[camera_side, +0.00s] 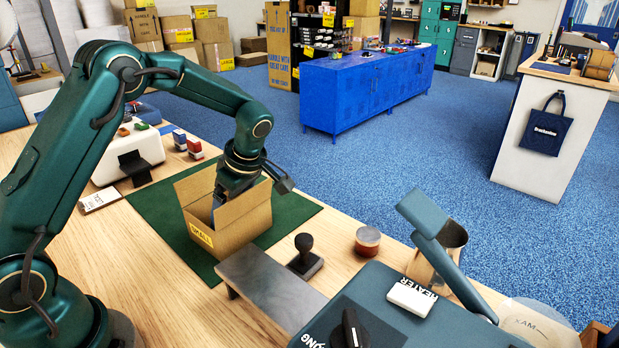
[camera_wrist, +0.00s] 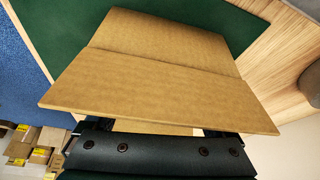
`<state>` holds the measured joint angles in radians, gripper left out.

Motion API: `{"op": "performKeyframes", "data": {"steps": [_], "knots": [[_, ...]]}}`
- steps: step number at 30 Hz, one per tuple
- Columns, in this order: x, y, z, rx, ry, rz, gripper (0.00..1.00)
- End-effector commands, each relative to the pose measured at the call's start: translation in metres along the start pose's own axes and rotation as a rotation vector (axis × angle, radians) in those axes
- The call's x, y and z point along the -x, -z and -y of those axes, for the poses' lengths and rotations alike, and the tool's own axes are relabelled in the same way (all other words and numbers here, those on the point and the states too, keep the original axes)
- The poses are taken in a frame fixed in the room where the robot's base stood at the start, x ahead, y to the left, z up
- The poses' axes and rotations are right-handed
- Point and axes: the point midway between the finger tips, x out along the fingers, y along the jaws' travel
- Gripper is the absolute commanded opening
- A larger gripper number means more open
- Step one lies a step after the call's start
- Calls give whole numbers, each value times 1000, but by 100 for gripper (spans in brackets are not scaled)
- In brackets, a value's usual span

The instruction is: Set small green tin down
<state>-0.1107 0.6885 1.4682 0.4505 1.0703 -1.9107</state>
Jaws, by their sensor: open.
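An open cardboard carton (camera_side: 240,222) with a yellow label stands on a green mat (camera_side: 292,207) in the side view. My gripper (camera_side: 222,198) points down into the carton, its fingertips below the rim. The wrist view shows the carton's flap (camera_wrist: 160,82) across the middle, and my gripper's dark body at the bottom edge. My gripper is open; the flap and carton walls hide most of its fingers. I cannot make out a small green tin in or beside the fingers; the inside of the carton is hidden.
A grey bench plate (camera_side: 270,288), a black stamp (camera_side: 304,258) and a round reddish-brown pot (camera_side: 367,241) stand right of the carton. A white case (camera_side: 128,158) with small coloured items stands left. Bare wood lies in front of the mat.

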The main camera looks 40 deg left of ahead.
Motion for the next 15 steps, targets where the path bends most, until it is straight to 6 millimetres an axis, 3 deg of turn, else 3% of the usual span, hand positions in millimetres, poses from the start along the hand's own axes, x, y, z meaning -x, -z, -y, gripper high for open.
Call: {"op": "performKeyframes", "data": {"steps": [5,15], "knots": [[12,5,-1,4,-5,1,88],[84,4,-2,1,-9,1,88]]}}
